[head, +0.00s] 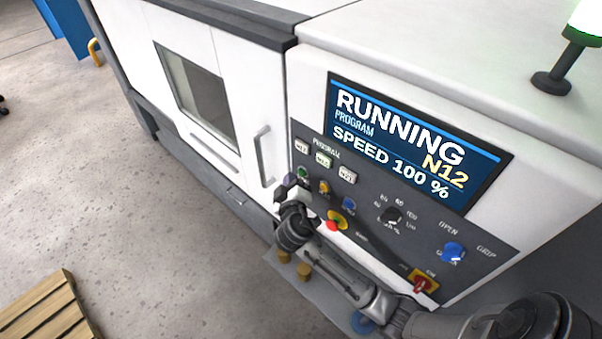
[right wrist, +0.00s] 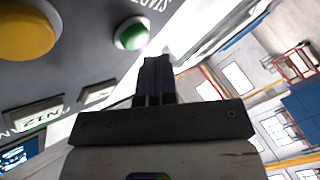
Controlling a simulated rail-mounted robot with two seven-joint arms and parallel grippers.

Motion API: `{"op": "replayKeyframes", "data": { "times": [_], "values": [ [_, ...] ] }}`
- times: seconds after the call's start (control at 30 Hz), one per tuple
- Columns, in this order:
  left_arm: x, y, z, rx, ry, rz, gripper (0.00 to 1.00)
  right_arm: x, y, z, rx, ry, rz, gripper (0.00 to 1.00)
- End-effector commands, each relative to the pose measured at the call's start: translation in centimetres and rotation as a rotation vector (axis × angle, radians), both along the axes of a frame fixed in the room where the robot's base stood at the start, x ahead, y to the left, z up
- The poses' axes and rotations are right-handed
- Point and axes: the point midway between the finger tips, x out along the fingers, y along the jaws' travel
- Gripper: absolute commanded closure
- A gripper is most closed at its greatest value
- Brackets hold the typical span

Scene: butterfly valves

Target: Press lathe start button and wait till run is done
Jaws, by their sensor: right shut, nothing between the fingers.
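The lathe (head: 350,50) is a large white machine with a dark control panel. Its screen (head: 415,140) reads RUNNING, PROGRAM N12, SPEED 100 %. The green start button (head: 302,172) is at the panel's left; in the right wrist view it shows (right wrist: 131,34) just left of my fingertips. My right gripper (head: 288,184) is shut and empty, close to the panel's left edge just below the green button. The fingertips (right wrist: 156,62) appear apart from the button, but I cannot tell the exact gap. My left gripper is out of view.
Program buttons (head: 323,160), a yellow button (head: 324,187), a blue button (head: 349,203), a red emergency stop (head: 333,225) and a red switch (head: 422,286) are near my right arm. The lathe door (head: 200,95) is closed. A signal lamp (head: 588,18) glows green. A pallet (head: 45,310) lies lower left.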

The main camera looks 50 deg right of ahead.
Motion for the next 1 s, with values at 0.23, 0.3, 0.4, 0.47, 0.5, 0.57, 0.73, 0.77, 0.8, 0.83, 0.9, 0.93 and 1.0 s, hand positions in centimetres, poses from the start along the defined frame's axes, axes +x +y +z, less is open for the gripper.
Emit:
{"op": "replayKeyframes", "data": {
  "times": [0.23, 0.3, 0.4, 0.47, 0.5, 0.57, 0.73, 0.77, 0.8, 0.83, 0.9, 0.93, 1.0],
  "values": [
    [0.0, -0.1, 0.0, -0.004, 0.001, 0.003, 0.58, 0.0, 0.1, 0.0, 0.0, -0.001, 0.001, 1.0],
    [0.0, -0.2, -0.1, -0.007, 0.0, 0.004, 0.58, 0.0, 0.5, -0.1, 0.001, 0.0, 0.001, 1.0],
    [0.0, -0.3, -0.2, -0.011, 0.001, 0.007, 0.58, 0.0, 1.4, -0.1, 0.002, -0.001, 0.001, 1.0],
    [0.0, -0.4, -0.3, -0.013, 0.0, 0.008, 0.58, 0.0, 2.0, -0.1, 0.002, -0.001, 0.002, 1.0],
    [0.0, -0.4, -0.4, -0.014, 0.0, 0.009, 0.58, 0.0, 2.3, -0.1, 0.003, 0.0, 0.003, 1.0],
    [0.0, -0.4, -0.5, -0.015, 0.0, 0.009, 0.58, -0.1, 2.9, -0.1, 0.001, -0.001, 0.001, 1.0],
    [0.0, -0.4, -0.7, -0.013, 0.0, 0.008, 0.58, -0.1, 4.2, -0.1, 0.001, -0.001, 0.001, 1.0],
    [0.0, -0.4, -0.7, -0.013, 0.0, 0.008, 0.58, -0.1, 4.4, -0.1, 0.001, -0.001, 0.001, 1.0],
    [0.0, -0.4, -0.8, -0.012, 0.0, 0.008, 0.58, -0.1, 4.6, -0.1, 0.001, -0.001, 0.001, 1.0],
    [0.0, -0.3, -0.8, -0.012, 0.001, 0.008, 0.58, -0.1, 4.8, 0.0, 0.001, -0.001, 0.001, 1.0],
    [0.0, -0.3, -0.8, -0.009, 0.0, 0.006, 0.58, -0.1, 5.0, 0.0, 0.001, -0.001, 0.001, 1.0],
    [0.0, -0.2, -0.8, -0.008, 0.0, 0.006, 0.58, -0.1, 5.0, 0.0, 0.0, 0.0, 0.001, 1.0],
    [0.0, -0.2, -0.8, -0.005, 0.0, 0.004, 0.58, -0.1, 5.0, 0.0, 0.0, -0.001, 0.001, 1.0]
  ]
}}
